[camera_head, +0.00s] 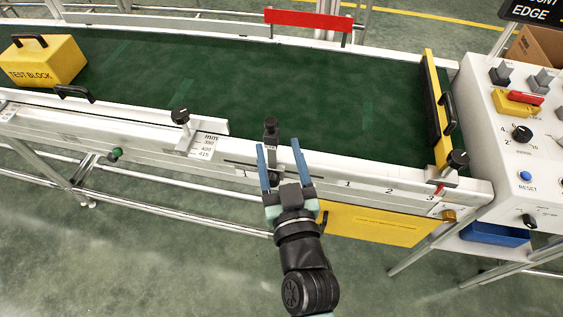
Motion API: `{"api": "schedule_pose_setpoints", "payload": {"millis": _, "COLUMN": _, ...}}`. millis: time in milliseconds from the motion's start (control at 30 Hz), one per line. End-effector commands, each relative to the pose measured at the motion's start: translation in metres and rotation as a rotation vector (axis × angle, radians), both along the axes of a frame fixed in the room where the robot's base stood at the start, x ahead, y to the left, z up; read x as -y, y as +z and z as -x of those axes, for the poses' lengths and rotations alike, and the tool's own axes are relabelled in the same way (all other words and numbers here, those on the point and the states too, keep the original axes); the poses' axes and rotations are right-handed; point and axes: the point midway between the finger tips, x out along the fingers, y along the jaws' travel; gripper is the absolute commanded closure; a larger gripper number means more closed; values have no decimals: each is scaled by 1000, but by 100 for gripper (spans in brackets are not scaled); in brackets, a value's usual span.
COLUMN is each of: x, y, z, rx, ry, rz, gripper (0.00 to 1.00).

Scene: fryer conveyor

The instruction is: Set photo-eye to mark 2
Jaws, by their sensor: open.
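The photo-eye (270,130) looks to be the small black upright unit on the conveyor's near rail, with a dark knob low on its front. The rail face (368,184) carries the printed numbers 1, 2 and 3 to its right, and another 1 just to its left. My gripper (278,146) is open, with its two blue fingers pointing at the rail on either side of the photo-eye's lower part. I cannot tell whether the fingers touch it. The gripper hides part of the rail below the unit.
A yellow test block (62,62) sits on the green belt (215,75) at left. A yellow gate (436,110) with black handle stands at the belt's right end. A control panel (545,150) is at right. A clamp knob (181,117) stands on the rail left of my gripper.

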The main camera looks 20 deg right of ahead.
Motion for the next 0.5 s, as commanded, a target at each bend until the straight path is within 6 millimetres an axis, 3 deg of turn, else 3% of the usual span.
{"api": "schedule_pose_setpoints", "payload": {"millis": 200, "x": -3, "y": 0, "z": 18, "rx": 0, "ry": 0, "rz": 0, "gripper": 36}}
{"api": "schedule_pose_setpoints", "payload": {"millis": 500, "x": -4, "y": 0, "z": 20, "rx": 0, "ry": 0, "rz": 0, "gripper": 36}}
